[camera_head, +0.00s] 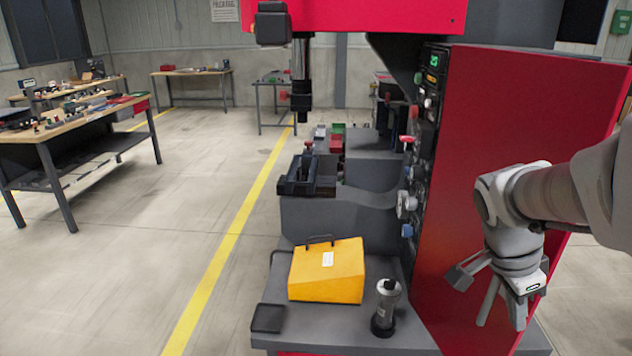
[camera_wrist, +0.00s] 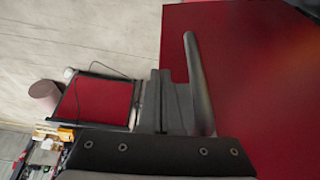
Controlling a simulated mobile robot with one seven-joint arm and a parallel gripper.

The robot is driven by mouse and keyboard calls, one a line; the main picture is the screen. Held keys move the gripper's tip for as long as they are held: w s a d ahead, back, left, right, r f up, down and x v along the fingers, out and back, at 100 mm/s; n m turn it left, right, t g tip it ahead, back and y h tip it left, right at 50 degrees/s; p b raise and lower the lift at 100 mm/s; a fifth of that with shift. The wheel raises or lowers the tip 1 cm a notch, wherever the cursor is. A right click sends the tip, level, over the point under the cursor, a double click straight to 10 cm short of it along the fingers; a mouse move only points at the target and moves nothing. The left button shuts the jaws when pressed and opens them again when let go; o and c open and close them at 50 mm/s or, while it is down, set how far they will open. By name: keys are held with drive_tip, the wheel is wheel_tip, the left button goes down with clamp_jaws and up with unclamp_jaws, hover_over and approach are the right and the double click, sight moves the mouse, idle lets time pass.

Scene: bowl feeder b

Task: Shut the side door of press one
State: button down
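The red machine with the black spindle stands in the head view; its control panel (camera_head: 430,100) faces left. A large flat red panel (camera_head: 530,120) covers its right side. I cannot tell whether this panel is the side door or how far it stands open; no handle shows on it. My gripper (camera_head: 500,322) hangs pointing down in front of the panel's lower part, its fingers apart and empty. In the wrist view, the dark fingers (camera_wrist: 182,95) reach up beside a dark red flat surface (camera_wrist: 245,80). I cannot tell whether they touch it.
A yellow case (camera_head: 325,275) and a grey cylinder (camera_head: 386,305) sit on the grey ledge below the machine. Workbenches (camera_head: 75,130) stand at the left and back. The floor beside the yellow line is clear. The wrist view shows a red-topped object (camera_wrist: 103,100) at left.

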drive_tip(key=w+d+n+t+p, duration=0.15)
drive_tip(key=w+d, duration=0.25)
drive_tip(key=d, duration=0.5)
drive_tip(key=w+d+n, duration=0.3)
drive_tip(key=w+d, duration=0.1)
drive_tip(key=d, duration=0.5)
drive_tip(key=w+d+n+t+y+p, duration=0.1)
drive_tip(key=w+d+n+p, duration=0.2)
drive_tip(key=w, duration=0.5)
drive_tip(key=w+d+n+t+y+p, duration=0.1)
drive_tip(key=w+d+n+p, duration=0.3)
drive_tip(key=w, duration=0.4)
drive_tip(key=shift+d+n+t+y, duration=0.4)
drive_tip(key=shift+d+n, duration=0.4)
drive_tip(key=shift+n, duration=0.35)
drive_tip(key=shift+w+r, duration=0.2)
drive_tip(key=shift+s+a+f, duration=0.1)
drive_tip(key=shift+s, duration=0.05)
